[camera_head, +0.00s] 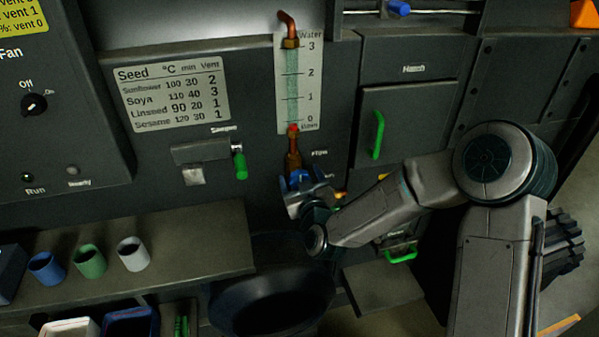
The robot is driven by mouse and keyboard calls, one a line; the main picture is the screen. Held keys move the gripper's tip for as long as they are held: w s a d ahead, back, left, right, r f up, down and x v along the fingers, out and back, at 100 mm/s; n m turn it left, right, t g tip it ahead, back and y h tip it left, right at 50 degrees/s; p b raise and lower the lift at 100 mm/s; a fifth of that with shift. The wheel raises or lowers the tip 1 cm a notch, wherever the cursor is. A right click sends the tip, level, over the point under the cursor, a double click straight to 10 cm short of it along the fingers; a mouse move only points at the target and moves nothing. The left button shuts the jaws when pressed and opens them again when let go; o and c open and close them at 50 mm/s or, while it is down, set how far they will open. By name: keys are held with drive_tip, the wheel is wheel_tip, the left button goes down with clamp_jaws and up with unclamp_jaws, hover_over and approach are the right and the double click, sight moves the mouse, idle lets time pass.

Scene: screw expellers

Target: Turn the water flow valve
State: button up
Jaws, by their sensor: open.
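The water gauge (299,85) is a white scale marked 0 to 3 with a clear tube and copper pipe ends. Below it a copper pipe (293,158) runs down to a blue part (297,177), which looks like the flow valve's handle. A label partly reading "Flow" is beside it. My gripper (303,188) is at this blue part, with its jaws open and around or just in front of it. I cannot tell whether they touch it. The gripper and arm hide the lower part of the valve.
A green sample handle (240,163) is left of the valve. The hatch (405,120) with its green handle (377,135) is to the right. A dark round pan (270,298) is below. A shelf (190,245) holds blue, green and white cups at lower left.

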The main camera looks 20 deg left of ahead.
drive_tip(key=shift+a, duration=0.2)
drive_tip(key=c, duration=1)
drive_tip(key=shift+s+a+f+n+b, duration=0.1)
drive_tip(key=shift+n+b, duration=0.2)
drive_tip(key=shift+b, duration=0.2)
